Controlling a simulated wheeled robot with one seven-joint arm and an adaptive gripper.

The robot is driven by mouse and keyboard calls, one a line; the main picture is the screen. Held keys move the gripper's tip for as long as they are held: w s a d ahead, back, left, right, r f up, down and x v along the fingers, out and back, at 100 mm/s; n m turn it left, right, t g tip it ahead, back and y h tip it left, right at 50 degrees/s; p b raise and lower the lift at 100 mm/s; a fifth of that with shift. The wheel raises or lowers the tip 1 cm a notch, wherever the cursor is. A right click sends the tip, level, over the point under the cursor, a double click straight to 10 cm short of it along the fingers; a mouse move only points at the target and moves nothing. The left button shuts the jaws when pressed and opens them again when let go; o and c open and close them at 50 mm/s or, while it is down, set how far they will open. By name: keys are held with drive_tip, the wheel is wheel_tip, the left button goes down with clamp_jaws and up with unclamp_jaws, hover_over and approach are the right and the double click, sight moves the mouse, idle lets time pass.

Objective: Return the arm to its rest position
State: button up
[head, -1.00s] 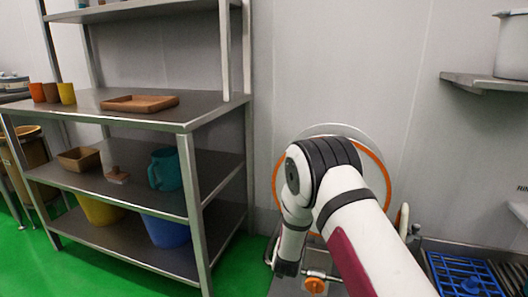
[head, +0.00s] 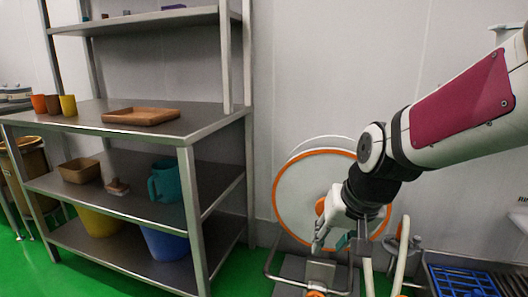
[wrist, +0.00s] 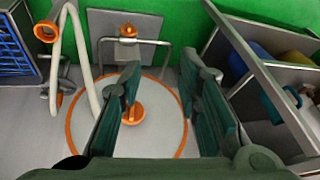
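My arm reaches in from the right edge of the head view and bends down at a black joint. My gripper (head: 338,243) hangs in front of the hose reel, partly hidden by my own wrist. In the wrist view my gripper (wrist: 160,85) shows two dark green fingers spread apart with nothing between them. The gripper is open and empty. The reel lies beyond the fingers there, and I see no contact with it.
The white hose reel with an orange rim (head: 300,195) is on the wall. A steel shelf unit (head: 205,125) stands left, holding a wooden tray (head: 141,116), cups and a teal jug (head: 166,181). A blue crate (head: 462,281) sits lower right. Green floor lies between shelf and reel.

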drive_tip(key=s+d+r+n+g+h, duration=0.1)
drive_tip(key=s+d+r+g, duration=0.15)
drive_tip(key=s, duration=1.15)
drive_tip(key=s+d+r+g+h, duration=0.15)
drive_tip(key=s+d, duration=0.25)
drive_tip(key=s, duration=1.1)
wheel_tip(320, 180, up, 39)
drive_tip(key=t+p, duration=0.3)
drive_tip(key=p, duration=3.5)
drive_tip(key=shift+w+t+y, duration=0.15)
drive_tip(key=shift+t+y, duration=0.25)
drive_tip(key=shift+y, duration=0.05)
drive_tip(key=shift+d+f, duration=0.1)
